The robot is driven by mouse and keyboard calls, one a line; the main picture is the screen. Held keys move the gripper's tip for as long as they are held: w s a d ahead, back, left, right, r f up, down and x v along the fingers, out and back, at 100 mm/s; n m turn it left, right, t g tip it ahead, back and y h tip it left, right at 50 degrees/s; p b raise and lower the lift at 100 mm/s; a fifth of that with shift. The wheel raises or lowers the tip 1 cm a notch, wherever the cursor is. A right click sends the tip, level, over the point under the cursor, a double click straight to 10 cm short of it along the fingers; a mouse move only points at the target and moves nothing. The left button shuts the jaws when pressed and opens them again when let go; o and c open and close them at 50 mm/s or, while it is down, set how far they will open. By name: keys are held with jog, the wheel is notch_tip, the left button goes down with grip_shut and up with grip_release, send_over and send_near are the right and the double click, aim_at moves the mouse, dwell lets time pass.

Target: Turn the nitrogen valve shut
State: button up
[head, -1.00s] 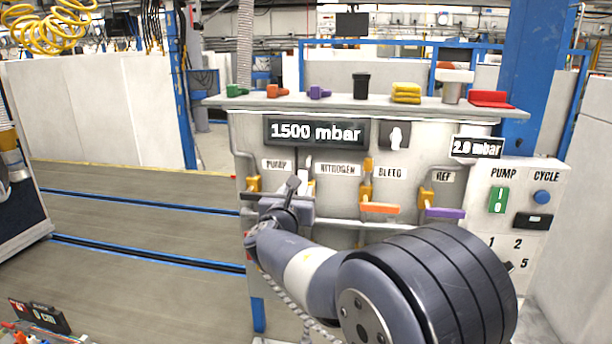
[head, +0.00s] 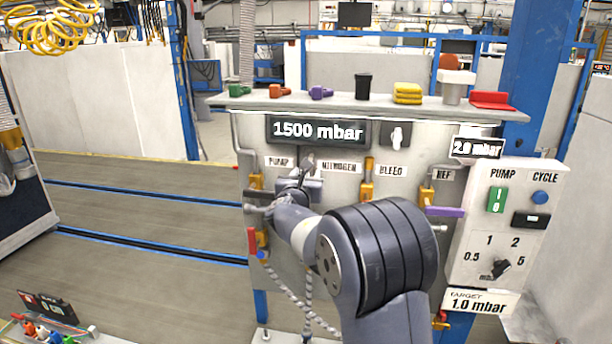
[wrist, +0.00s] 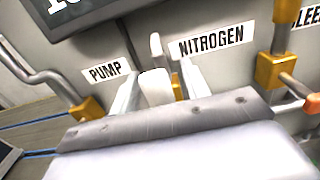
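The nitrogen valve sits under the NITROGEN label (wrist: 212,41) on the grey panel. In the wrist view its yellow body (wrist: 177,88) shows partly behind my fingers, with a pale upright lever (wrist: 156,46) above. My gripper (wrist: 160,88) is open, its two fingers apart on either side of a white block-like part. I cannot tell whether either finger touches it. In the head view my gripper (head: 300,187) is at the panel just below the NITROGEN label, and my arm hides much of the valve. The pressure display (head: 318,131) reads 1500 mbar.
The pump valve (head: 256,183) is close on the left; the bleed valve (head: 366,190) is close on the right. The purple REF lever (head: 444,211) lies farther right. A shelf (head: 350,104) with coloured parts runs above. Open floor (head: 130,230) lies left.

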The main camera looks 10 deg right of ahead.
aim_at(330, 192)
grip_shut()
jog(key=shift+f+b, duration=0.1)
jog(key=shift+b, duration=0.25)
jog(key=d+f+m+b, duration=0.1)
jog(key=m+b, duration=0.3)
jog(key=b, duration=0.2)
jog(key=s+d+f+m+b, duration=0.1)
jog(key=d+m+b, duration=0.1)
jog(key=m+b, duration=0.2)
jog(key=s+d+f+m+b, duration=0.1)
jog(key=m+b, duration=0.4)
jog(key=b, duration=0.5)
jog(key=shift+d+f, duration=0.5)
jog(key=shift+d, duration=0.05)
jog(key=m+b, duration=0.1)
jog(key=f+m+b, duration=0.1)
jog(key=b, duration=0.1)
jog(key=m+b, duration=0.1)
jog(key=shift+s+d+f+m+b, duration=0.15)
jog(key=shift+d+f+m+b, duration=0.15)
jog(key=shift+m+b, duration=0.1)
jog(key=shift+f+m+b, duration=0.2)
jog(key=shift+m+b, duration=0.4)
jog(key=shift+b, duration=0.1)
